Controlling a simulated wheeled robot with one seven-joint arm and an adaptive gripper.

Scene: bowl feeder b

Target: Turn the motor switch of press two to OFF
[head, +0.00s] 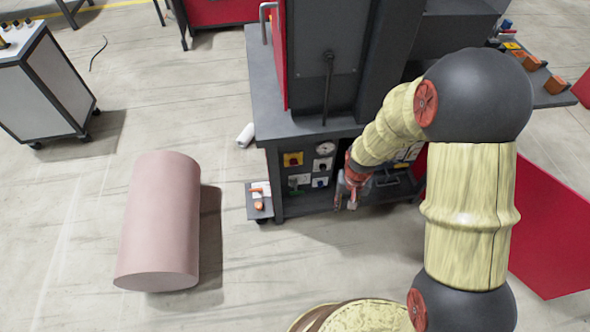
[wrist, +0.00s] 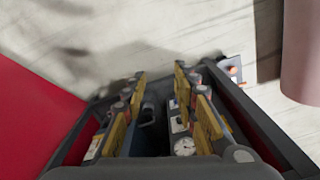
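The press (head: 262,95) is a dark grey machine with a control panel under its tabletop. On the panel I see a yellow plate with a red knob (head: 293,159), a white plate with a dark knob (head: 323,165) and one with a blue knob (head: 320,182). Their labels are too small to read, so I cannot tell which is the motor switch or its setting. My gripper (head: 350,194) is in front of the panel, right of these knobs, and hides part of it. In the wrist view its fingers (wrist: 159,72) are apart with nothing between them.
A round gauge (head: 325,149) sits above the knobs; it also shows in the wrist view (wrist: 183,147). A red panel (head: 550,235) is at right.

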